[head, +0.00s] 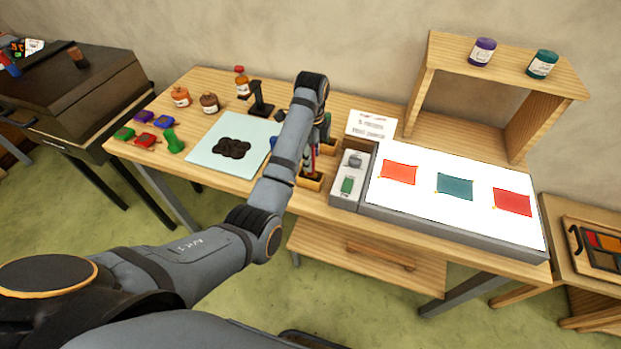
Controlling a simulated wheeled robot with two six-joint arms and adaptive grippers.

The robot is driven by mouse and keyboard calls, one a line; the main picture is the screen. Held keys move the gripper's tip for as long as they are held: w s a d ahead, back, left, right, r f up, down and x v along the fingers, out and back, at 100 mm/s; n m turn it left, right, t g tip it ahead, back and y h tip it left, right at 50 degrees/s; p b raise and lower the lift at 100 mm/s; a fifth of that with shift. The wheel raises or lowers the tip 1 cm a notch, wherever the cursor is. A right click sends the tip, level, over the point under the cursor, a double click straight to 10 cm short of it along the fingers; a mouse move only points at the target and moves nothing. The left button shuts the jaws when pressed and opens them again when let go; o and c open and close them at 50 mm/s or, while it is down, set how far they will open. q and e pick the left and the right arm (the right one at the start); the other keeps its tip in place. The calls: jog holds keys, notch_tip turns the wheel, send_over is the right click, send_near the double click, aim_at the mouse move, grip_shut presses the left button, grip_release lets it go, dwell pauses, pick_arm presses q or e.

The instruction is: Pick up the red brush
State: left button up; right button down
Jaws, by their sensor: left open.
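A thin red shape, which looks like the red brush (312,158), stands upright among other handles in a small wooden holder (312,183) at the middle of the table. My left forearm crosses in front and hides much of this spot. My left gripper (325,130) is open and lies mostly behind the forearm, just above the holder. I cannot tell whether it touches a brush. My right gripper is not in view.
A pale mat (208,158) with dark round pieces lies to the left, beside small coloured items and jars. A black stand (260,100) is behind it. A grey tray (347,195), a light panel (420,215) with coloured squares and a wooden shelf (505,68) stand to the right.

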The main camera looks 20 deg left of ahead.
aim_at(312, 176)
pick_arm(q)
jog(key=f, duration=0.2)
jog(key=shift+w+a+f+p, duration=0.1)
jog(key=shift+w+f+p, duration=0.15)
jog(key=shift+f+p, duration=0.15)
jog(key=shift+s, duration=0.1)
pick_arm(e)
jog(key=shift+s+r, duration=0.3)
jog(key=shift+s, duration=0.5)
pick_arm(q)
jog(key=shift+c, duration=1.3)
grip_shut()
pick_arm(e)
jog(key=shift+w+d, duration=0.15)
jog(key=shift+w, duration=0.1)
